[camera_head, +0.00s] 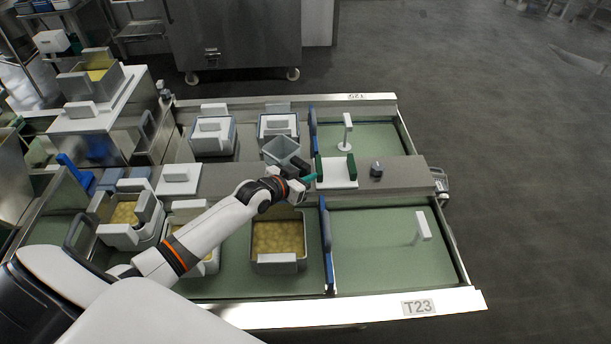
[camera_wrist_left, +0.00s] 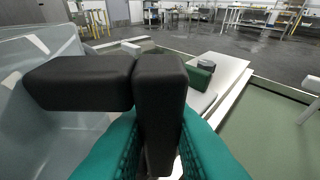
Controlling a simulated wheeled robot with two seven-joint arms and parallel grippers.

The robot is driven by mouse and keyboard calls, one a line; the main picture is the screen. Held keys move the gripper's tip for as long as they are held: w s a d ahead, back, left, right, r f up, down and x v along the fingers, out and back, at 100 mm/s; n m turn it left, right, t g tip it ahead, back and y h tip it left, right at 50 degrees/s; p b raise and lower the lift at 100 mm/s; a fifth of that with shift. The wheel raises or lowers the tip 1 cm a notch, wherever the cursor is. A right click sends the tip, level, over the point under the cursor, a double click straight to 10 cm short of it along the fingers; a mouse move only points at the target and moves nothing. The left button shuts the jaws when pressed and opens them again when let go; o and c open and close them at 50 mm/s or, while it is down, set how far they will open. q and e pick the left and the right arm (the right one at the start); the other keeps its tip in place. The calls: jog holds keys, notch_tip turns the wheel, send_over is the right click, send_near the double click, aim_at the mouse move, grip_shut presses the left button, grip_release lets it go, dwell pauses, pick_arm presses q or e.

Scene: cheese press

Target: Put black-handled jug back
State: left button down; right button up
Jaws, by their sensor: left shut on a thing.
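The black-handled jug (camera_head: 284,150) is a grey, see-through square vessel near the middle of the head view, above the metal strip between the two green table sections. Its black handle (camera_wrist_left: 158,105) fills the middle of the left wrist view, with the jug's grey wall (camera_wrist_left: 45,95) on the left. My left gripper (camera_head: 308,179) has teal fingers, which also show in the left wrist view (camera_wrist_left: 155,150). They are shut around the upright part of the handle. The jug's underside is hidden, so I cannot tell whether it touches the strip. My right gripper is not in view.
A white board (camera_head: 338,174) with green-handled items stands just right of the jug. Metal moulds (camera_head: 213,135) stand behind it, and a mould with yellowish curd (camera_head: 279,262) stands in front. Blue dividers (camera_head: 328,250) cross the table. The green surface at front right (camera_head: 380,250) is mostly clear.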

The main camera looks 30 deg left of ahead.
pick_arm(q)
jog(key=c, duration=1.8)
grip_release()
jog(key=shift+f, duration=0.1)
jog(key=o, duration=0.5)
jog(key=shift+c, duration=0.2)
jog(key=shift+s+r, duration=0.15)
jog(key=shift+r, duration=0.1)
jog(key=p+v, duration=0.1)
jog(key=v, duration=1)
jog(key=shift+s+p, duration=0.35)
jog(key=shift+r, duration=0.1)
